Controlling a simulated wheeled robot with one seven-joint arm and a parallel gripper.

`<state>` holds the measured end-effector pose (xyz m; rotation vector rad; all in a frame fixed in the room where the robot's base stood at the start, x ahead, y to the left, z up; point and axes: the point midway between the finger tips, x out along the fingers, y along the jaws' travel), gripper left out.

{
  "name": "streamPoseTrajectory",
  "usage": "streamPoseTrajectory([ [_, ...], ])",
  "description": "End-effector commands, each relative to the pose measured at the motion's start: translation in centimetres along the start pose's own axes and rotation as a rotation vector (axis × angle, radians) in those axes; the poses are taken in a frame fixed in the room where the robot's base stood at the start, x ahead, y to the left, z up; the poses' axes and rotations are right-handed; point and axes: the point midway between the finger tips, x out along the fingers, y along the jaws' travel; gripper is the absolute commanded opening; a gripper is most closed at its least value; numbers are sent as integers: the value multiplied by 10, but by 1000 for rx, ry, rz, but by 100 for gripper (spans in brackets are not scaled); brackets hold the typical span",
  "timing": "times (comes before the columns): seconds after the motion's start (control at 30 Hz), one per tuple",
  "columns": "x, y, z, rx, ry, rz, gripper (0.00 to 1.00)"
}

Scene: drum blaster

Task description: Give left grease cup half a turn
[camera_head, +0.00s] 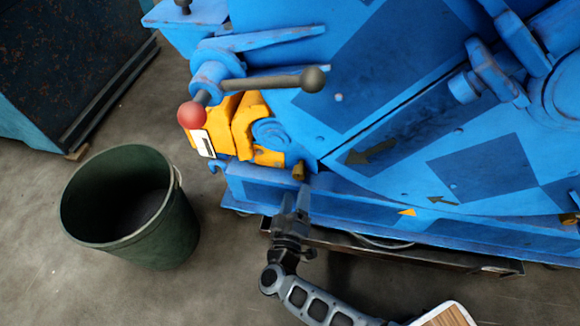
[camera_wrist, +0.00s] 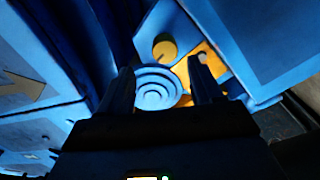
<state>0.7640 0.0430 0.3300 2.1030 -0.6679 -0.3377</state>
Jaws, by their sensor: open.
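The left grease cup (camera_head: 299,171) is a small brass-coloured knob on the lower left corner of the blue machine. My gripper (camera_head: 293,198) is just below it in the head view, pointing up toward it. In the wrist view the brass cup (camera_wrist: 165,47) shows as a round yellowish knob beyond the gap between my open fingers (camera_wrist: 163,82). The fingers are not around it, and nothing is held. Another small brass piece (camera_head: 569,218), perhaps the right grease cup, sits at the far right edge of the head view.
A yellow bracket (camera_head: 247,122) and a red-knobbed lever (camera_head: 192,114) stand up and left of the cup. A blue ringed disc (camera_wrist: 155,88) lies between the fingers in the wrist view. A green bin (camera_head: 135,243) stands left on open floor.

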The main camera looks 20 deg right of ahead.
Motion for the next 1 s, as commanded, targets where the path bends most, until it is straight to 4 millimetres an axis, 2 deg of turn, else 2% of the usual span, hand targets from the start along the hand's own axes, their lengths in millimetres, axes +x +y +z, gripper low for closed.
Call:
streamPoseTrajectory([
  [0.03, 1, -6, 0, -13, -9, 2, 65],
  [0.17, 8, -8, 0, -29, -21, 5, 65],
  [0.5, 58, -8, 2, -26, -20, 7, 65],
  [0.63, 72, -8, 2, -26, -19, 6, 65],
  [0.8, 80, -6, 1, -27, -18, 5, 65],
  [1.0, 80, -6, 0, -27, -18, 4, 65],
])
